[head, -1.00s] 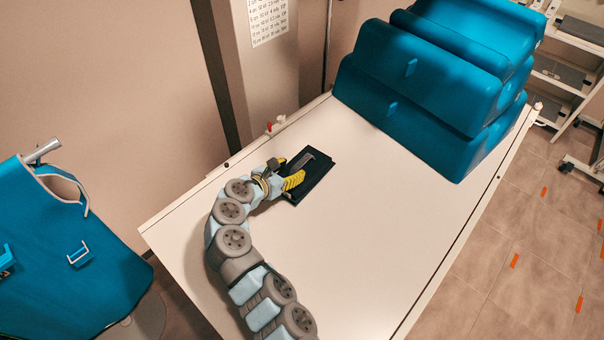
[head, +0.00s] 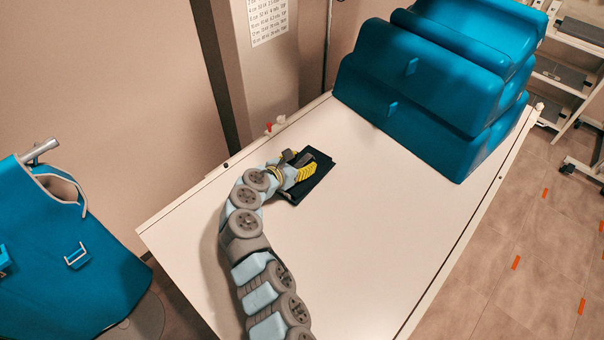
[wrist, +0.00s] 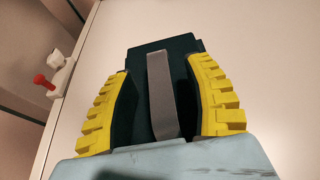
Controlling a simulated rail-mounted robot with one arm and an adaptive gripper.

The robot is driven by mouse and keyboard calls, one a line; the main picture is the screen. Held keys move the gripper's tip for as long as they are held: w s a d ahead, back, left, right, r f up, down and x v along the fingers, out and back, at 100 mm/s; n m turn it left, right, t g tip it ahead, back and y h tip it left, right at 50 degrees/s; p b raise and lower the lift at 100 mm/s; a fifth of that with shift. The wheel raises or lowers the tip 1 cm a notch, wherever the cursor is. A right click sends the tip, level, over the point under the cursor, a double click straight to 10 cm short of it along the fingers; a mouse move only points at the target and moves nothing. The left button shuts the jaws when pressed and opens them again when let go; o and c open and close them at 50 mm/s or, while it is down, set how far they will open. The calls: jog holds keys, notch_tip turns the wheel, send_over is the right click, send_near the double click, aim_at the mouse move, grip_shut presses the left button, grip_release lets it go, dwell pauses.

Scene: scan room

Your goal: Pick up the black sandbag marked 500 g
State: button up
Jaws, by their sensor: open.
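A flat black sandbag (head: 319,181) lies on the white table, partly covered by my gripper in the head view. In the wrist view the sandbag (wrist: 187,46) has a grey strap (wrist: 161,95) along its middle. No 500 g marking can be read. My gripper (head: 312,163) is right over the sandbag. Its yellow ribbed fingers (wrist: 163,83) are open, one on each side of the strap. Whether the fingers touch the bag I cannot tell. The near end of the bag is hidden behind my gripper's body.
Blue stacked cushions (head: 420,80) fill the far end of the white table (head: 370,240). A red-knobbed white fitting (wrist: 57,74) sits at the table's left edge. The table right of the sandbag is clear.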

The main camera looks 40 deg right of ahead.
grip_shut()
jog(key=shift+r, duration=0.1)
dwell(0.3)
